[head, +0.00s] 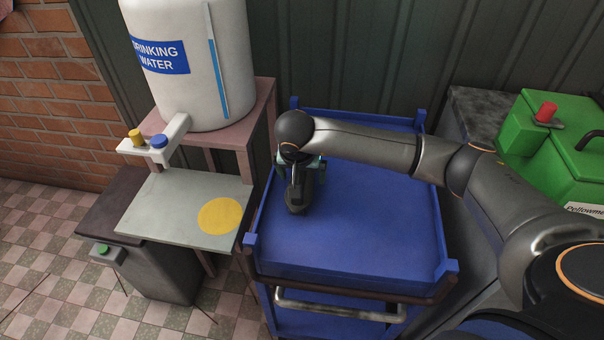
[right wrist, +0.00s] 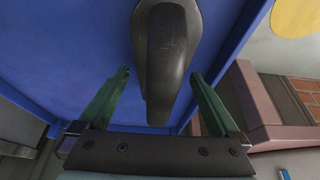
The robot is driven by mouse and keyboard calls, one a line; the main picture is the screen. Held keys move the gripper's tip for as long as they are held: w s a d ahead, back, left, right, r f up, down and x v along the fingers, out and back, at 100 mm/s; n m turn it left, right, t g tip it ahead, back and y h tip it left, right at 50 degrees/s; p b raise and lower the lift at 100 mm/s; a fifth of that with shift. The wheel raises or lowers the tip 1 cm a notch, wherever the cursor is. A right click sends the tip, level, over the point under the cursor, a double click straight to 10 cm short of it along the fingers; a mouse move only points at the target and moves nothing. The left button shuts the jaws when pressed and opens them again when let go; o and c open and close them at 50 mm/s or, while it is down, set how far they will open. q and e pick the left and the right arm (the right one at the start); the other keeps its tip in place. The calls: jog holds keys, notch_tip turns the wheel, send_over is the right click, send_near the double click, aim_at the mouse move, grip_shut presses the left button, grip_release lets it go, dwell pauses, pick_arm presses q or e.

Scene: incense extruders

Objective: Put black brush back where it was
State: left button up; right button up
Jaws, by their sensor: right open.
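The black brush (head: 297,200) is on the blue cart's top tray (head: 380,225), near the tray's left side. In the right wrist view the brush (right wrist: 168,60) is a dark, worn shape with a wide rounded end and a narrower end towards me. My right gripper (head: 301,168) is over the brush in the head view. Its two green fingers (right wrist: 158,92) are apart, one on each side of the brush's narrower part, with gaps visible on both sides. The gripper hides part of the brush in the head view. My left gripper is not in view.
The rest of the blue tray is clear, with raised corner posts. Left of it stand a grey board with a yellow disc (head: 220,215) and a white drinking water tank (head: 195,75) on a pink stand (head: 262,105). A green machine (head: 550,150) stands at the right.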

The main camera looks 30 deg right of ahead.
jog(key=v, duration=1.1)
jog(key=shift+r+p, duration=0.1)
jog(key=shift+p, duration=0.3)
jog(key=shift+s+a+r, duration=0.15)
jog(key=shift+a+r, duration=0.05)
jog(key=shift+r, duration=0.25)
